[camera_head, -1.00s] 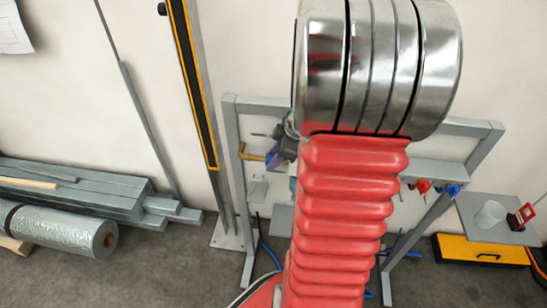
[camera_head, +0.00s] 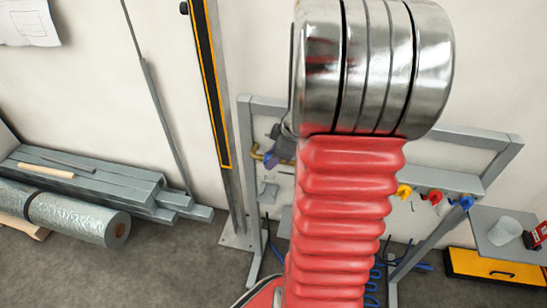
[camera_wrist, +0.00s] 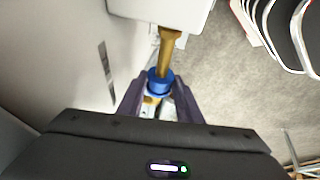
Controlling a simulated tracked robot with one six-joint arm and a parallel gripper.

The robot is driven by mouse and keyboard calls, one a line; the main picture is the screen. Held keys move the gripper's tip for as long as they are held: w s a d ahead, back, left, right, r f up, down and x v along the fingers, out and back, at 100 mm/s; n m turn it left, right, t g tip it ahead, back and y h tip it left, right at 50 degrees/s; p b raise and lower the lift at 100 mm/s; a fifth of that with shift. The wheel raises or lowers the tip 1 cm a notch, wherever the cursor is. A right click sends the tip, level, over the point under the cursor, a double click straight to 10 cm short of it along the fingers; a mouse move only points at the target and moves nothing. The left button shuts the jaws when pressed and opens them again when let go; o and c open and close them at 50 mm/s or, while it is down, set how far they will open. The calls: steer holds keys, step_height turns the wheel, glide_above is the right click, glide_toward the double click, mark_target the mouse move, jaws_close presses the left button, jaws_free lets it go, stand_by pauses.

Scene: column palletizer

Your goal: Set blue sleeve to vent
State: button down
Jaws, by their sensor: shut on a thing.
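A blue sleeve (camera_wrist: 159,80) sits around the brass stem (camera_wrist: 169,48) in the wrist view. My gripper (camera_wrist: 160,94) is shut on the sleeve, a dark finger on each side. The stem runs up to a white block (camera_wrist: 165,10) at the top of that view. In the head view, my gripper (camera_head: 283,146) is at the left part of the grey frame, beside a brass pipe (camera_head: 257,153), and my arm hides much of it. No vent marking is legible.
The grey frame (camera_head: 510,152) carries yellow (camera_head: 403,190), red (camera_head: 436,197) and blue (camera_head: 467,201) knobs right of my arm. A grey tray with a cup (camera_head: 504,231) and a yellow drawer (camera_head: 494,266) stand further right. Grey beams (camera_head: 90,185) and a foil roll (camera_head: 75,217) lie left.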

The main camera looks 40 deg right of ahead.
steer(key=c, duration=1.4)
jaws_free()
steer(key=shift+w+a, duration=0.15)
steer(key=shift+a, duration=0.05)
steer(key=shift+d+r, duration=0.1)
steer(key=shift+r, duration=0.25)
steer(key=v, duration=1.3)
steer(key=shift+f, duration=0.1)
